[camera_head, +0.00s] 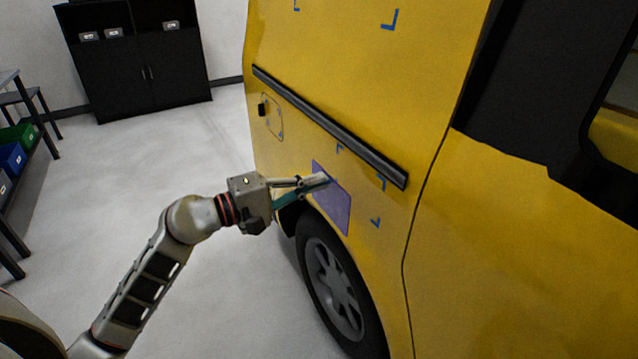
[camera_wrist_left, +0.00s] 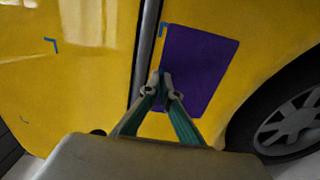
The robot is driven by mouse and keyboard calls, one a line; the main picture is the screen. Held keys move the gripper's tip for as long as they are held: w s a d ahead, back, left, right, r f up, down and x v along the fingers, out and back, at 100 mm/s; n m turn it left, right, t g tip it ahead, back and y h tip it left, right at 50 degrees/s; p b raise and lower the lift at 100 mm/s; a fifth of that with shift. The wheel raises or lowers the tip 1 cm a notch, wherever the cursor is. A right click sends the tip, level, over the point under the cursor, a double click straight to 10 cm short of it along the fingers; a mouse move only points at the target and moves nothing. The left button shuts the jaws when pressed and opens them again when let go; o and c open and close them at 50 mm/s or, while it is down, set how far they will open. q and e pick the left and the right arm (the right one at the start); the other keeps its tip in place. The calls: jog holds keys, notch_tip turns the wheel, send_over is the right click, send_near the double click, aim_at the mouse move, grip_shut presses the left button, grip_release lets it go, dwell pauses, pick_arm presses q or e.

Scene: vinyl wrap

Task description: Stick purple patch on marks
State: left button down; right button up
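The purple patch (camera_head: 333,200) is a flat rectangle in front of the yellow van side, above the front of the wheel arch. It also shows in the left wrist view (camera_wrist_left: 205,65). My left gripper (camera_head: 326,180) has its fingertips together at the patch; in the left wrist view the tips (camera_wrist_left: 165,76) overlap its lower left part. The fingers look shut on it. Blue corner marks (camera_head: 376,222) show to the right of the patch, with another mark (camera_head: 339,149) above it. Whether the patch touches the van cannot be told. My right gripper is out of view.
The yellow van (camera_head: 480,220) fills the right side. A dark trim strip (camera_head: 330,125) runs above the patch and a wheel (camera_head: 335,285) is below it. More blue marks (camera_head: 390,20) are higher up.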

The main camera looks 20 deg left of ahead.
pick_arm(q)
jog(key=a, duration=0.1)
jog(key=p, duration=0.1)
send_near(359, 165)
jog(key=shift+x, duration=2.6)
jog(key=shift+f, duration=0.15)
jog(key=shift+w+d, duration=0.3)
jog(key=shift+w, duration=0.1)
jog(key=c, duration=2.2)
grip_release()
jog(key=shift+d, duration=0.1)
